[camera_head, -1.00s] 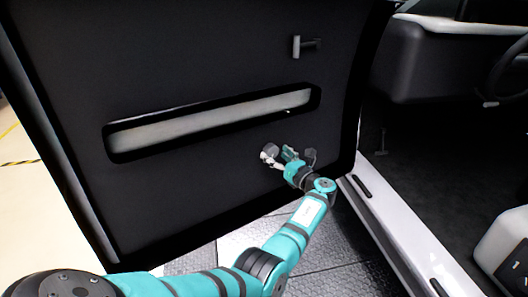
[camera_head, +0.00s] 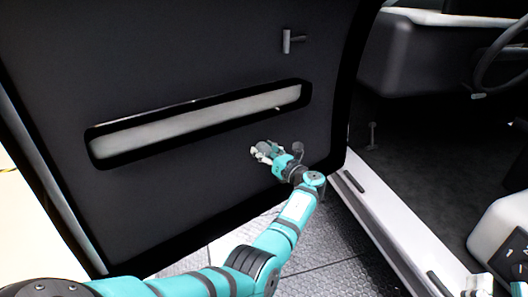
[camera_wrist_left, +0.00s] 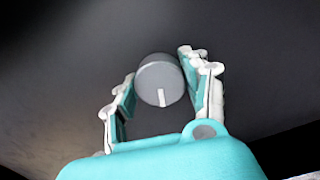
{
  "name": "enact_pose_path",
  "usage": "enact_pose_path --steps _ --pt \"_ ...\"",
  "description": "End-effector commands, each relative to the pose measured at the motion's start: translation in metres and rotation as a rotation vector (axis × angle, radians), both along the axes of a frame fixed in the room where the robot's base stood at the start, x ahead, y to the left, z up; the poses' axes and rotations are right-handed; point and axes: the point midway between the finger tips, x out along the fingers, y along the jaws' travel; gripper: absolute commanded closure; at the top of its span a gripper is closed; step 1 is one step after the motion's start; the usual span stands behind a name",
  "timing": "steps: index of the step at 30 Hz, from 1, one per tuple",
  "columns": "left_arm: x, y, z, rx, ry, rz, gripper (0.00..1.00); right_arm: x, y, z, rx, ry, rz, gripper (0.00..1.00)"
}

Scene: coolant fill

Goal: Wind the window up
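A round grey knob (camera_wrist_left: 160,82) with a white mark sits on the dark inner door panel (camera_head: 200,60), the likely window winder. In the head view it is mostly hidden by my left gripper (camera_head: 266,152). My left gripper, also in the left wrist view (camera_wrist_left: 163,88), is open, with one finger on each side of the knob. I cannot tell whether either touches. The window glass is not clearly visible.
A long recess (camera_head: 200,124) with a pale inside runs across the panel above my gripper. A small door handle (camera_head: 288,41) sits higher up. The white door sill (camera_head: 375,205) and the car interior are at the right. Grey floor tiles (camera_head: 330,262) show below.

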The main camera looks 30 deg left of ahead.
Motion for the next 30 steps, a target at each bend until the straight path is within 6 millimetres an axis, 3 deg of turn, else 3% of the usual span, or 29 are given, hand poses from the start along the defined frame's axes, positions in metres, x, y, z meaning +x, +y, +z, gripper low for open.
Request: enact_pose_path --steps 1,5,14,20,30 --pt "0.000 0.000 0.000 0.000 0.000 -0.001 0.70 0.000 0.000 0.000 0.000 0.001 0.000 0.61" --pt "0.000 0.000 0.000 0.000 0.000 -0.001 0.86 0.000 0.000 0.000 0.000 0.001 0.000 0.61" --pt "0.000 0.000 -0.001 -0.010 -0.037 -0.001 0.86 -0.002 0.000 0.002 0.006 -0.020 0.000 0.61" --pt "0.000 0.001 -0.002 -0.045 -0.138 -0.001 0.86 -0.012 -0.001 0.018 0.036 -0.127 0.006 0.61" --pt "-0.001 0.001 -0.002 -0.142 -0.428 0.000 0.86 -0.048 -0.005 0.050 0.117 -0.397 0.022 0.61"
